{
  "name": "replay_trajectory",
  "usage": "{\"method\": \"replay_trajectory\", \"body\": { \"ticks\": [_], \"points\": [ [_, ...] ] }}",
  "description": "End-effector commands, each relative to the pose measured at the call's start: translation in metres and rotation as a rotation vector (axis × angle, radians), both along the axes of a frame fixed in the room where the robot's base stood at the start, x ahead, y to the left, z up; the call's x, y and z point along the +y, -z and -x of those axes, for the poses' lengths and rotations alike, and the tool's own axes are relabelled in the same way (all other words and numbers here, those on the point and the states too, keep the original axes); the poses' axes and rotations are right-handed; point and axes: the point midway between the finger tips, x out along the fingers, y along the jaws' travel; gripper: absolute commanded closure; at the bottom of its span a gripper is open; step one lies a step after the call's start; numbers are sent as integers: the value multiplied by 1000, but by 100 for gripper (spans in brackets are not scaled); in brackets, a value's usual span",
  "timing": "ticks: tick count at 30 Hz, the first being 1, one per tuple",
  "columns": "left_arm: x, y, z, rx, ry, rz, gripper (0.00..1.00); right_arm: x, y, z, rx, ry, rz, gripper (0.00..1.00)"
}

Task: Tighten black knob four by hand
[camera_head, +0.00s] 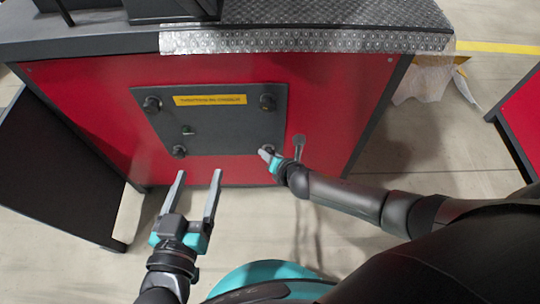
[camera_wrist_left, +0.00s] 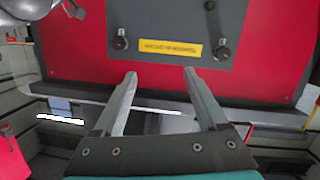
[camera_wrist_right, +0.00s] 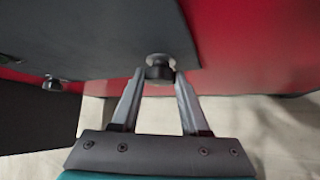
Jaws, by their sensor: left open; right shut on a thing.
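A dark panel (camera_head: 215,125) on the red front carries a black knob near each corner. The lower right knob (camera_wrist_right: 159,70) sits between the fingertips of my right gripper (camera_wrist_right: 158,80), which is shut on it. In the head view, my right gripper (camera_head: 268,155) largely covers that knob. The upper left knob (camera_head: 152,104), upper right knob (camera_head: 268,102) and lower left knob (camera_head: 179,151) are free. No number on a knob is legible. My left gripper (camera_head: 197,178) is open and empty, below and apart from the panel.
A yellow label (camera_head: 210,99) lies between the upper knobs, with a small green part (camera_head: 188,130) below it. The metal worktop (camera_head: 310,40) overhangs the red front (camera_head: 340,100). A dark side panel (camera_head: 60,170) stands at left. Floor is clear below.

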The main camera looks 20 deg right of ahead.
Motion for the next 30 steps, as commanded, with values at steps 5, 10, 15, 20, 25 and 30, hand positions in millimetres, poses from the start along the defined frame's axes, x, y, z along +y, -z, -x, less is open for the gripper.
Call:
{"method": "replay_trajectory", "body": {
  "ticks": [5,10,15,20,25,30],
  "points": [
    [-4,-4,4,-56,-2,39,25,-2,3,1,-25,3,-92,100],
    [-5,-7,6,-91,-5,61,25,-3,3,2,-48,5,-176,100],
    [-6,-9,7,-109,-8,73,25,-3,4,2,-71,8,-258,100],
    [-6,-10,7,-114,-8,76,25,-3,5,2,-92,8,-334,100],
    [-6,-10,7,-115,-8,78,25,-4,5,2,-116,7,-414,100],
    [-6,-10,7,-115,-8,78,25,-5,6,2,-137,5,-486,100]
  ]
}}
